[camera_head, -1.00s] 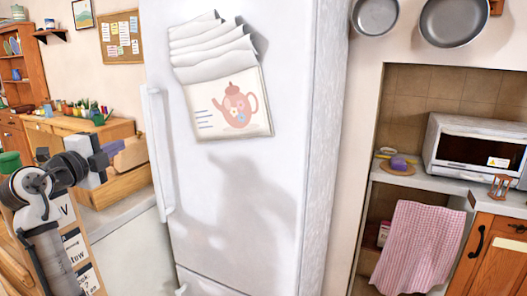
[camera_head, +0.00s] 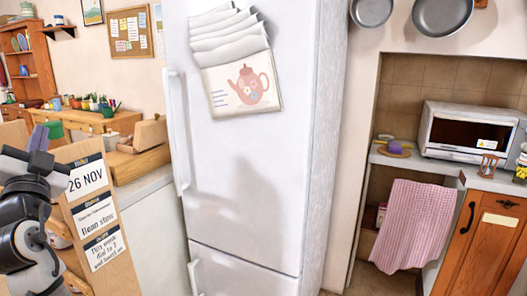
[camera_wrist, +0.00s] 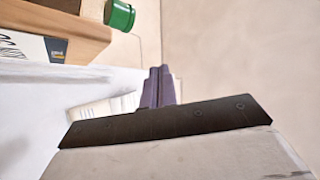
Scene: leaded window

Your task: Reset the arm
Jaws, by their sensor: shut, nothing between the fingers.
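My gripper (camera_head: 39,138) is at the far left of the head view, in front of a wooden board with notes. Its purple fingers point up and are pressed together with nothing between them. The same fingers show in the wrist view (camera_wrist: 158,85), shut, beyond the dark edge of the gripper body. My arm is folded at the lower left corner of the head view, and its lower part is cut off by the frame.
The note board (camera_head: 95,210) is close beside my arm. A white fridge (camera_head: 245,170) stands in the middle. To the right are a toaster oven (camera_head: 468,132), a checked towel (camera_head: 415,225) and a wooden cabinet (camera_head: 485,245). A green pot (camera_wrist: 120,15) shows in the wrist view.

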